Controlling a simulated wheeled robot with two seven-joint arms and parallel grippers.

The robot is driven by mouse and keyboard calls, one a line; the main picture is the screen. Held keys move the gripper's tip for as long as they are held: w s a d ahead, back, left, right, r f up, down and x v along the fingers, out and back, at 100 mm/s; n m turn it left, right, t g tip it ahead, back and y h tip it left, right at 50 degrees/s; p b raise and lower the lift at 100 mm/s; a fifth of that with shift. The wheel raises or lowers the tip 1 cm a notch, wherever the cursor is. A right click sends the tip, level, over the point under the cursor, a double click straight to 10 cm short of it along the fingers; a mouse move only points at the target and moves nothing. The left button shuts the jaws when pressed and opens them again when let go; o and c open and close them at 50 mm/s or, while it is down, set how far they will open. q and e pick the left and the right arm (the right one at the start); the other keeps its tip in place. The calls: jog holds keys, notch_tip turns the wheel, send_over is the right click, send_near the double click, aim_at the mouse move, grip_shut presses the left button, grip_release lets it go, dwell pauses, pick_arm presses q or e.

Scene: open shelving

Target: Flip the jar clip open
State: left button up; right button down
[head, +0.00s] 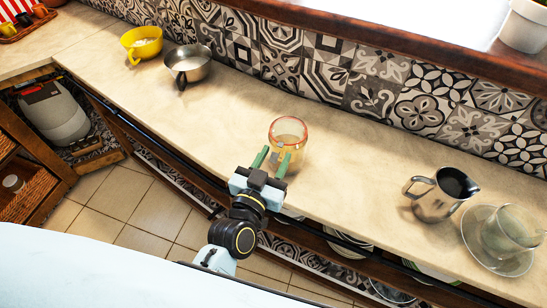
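The glass jar (288,131) stands upright on the beige counter, with an orange-red rim and a yellowish body. A small grey part, which looks like its clip (275,157), shows low on the near side. My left gripper (272,159) is in front of the jar, its two green fingers apart and pointing at the jar's near side. The grey part shows between the fingertips. I cannot tell whether the fingers touch the jar or the clip. The fingers hide part of the jar's lower front. My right gripper is out of view.
On the counter (350,190), a metal pitcher (436,201) and a glass cup on a saucer (470,240) stand to the right. A metal pot (188,70) and a yellow bowl (143,47) stand at the back left. A tiled wall (330,75) runs behind. The counter around the jar is clear.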

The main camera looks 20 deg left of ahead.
pick_arm(q)
jog(key=shift+c, duration=0.5)
